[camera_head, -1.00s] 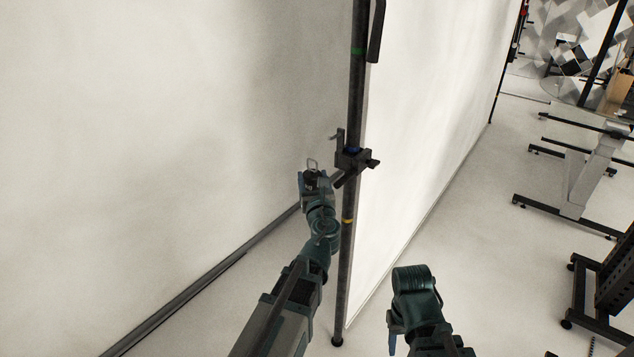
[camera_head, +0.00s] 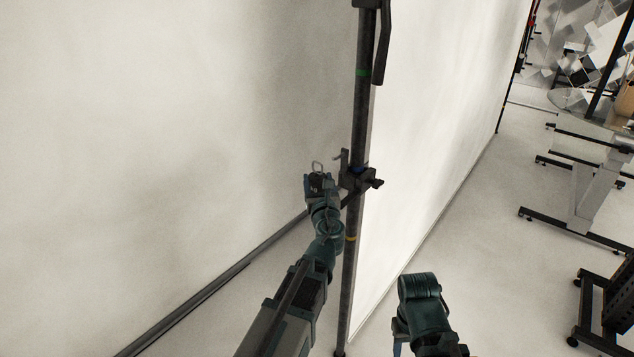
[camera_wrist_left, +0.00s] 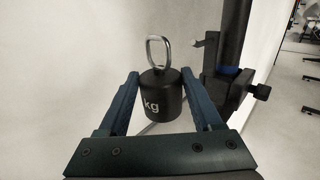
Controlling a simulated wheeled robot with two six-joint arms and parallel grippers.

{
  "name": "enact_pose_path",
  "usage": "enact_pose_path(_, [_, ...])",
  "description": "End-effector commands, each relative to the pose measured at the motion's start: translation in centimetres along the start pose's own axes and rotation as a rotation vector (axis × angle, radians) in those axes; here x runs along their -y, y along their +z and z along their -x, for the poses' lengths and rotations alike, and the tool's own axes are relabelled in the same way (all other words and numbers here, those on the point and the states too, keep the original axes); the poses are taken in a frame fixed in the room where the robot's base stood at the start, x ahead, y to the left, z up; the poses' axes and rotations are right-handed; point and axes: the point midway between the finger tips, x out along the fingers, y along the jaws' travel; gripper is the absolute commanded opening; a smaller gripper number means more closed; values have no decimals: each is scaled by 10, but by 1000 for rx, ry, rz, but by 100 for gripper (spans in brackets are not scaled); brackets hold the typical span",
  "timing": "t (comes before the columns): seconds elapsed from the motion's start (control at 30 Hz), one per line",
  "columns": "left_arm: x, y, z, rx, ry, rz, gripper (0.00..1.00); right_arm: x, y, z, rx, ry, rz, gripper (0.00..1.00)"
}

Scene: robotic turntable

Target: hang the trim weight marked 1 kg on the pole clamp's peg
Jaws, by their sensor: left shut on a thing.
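My left gripper (camera_head: 318,182) is shut on a black trim weight (camera_head: 317,184) with a metal ring on top. In the left wrist view the weight (camera_wrist_left: 163,96) sits upright between the blue fingers (camera_wrist_left: 160,92); only "kg" of its marking can be read. The pole clamp (camera_head: 358,179) is on the dark pole (camera_head: 353,215), just right of the gripper. Its peg (camera_head: 338,157) sticks out leftward near the ring's height, and the ring is apart from it. The peg also shows in the left wrist view (camera_wrist_left: 204,41). My right arm is at the bottom; its fingertips are not clearly visible.
A white panel (camera_head: 430,130) stands behind the pole, and a pale backdrop (camera_head: 170,120) fills the left. A dark rail (camera_head: 215,285) runs along the backdrop's foot. Grey table frames (camera_head: 590,190) stand far right. Space left of the gripper is clear.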

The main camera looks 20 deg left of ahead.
Motion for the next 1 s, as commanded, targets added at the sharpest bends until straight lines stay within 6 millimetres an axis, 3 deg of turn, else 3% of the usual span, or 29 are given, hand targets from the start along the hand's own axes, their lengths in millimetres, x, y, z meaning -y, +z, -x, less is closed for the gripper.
enact_pose_path(1.0, [35, -4, -35, 1, 0, -2, 0, 0, 0, -4, 0, 0, 1, 50])
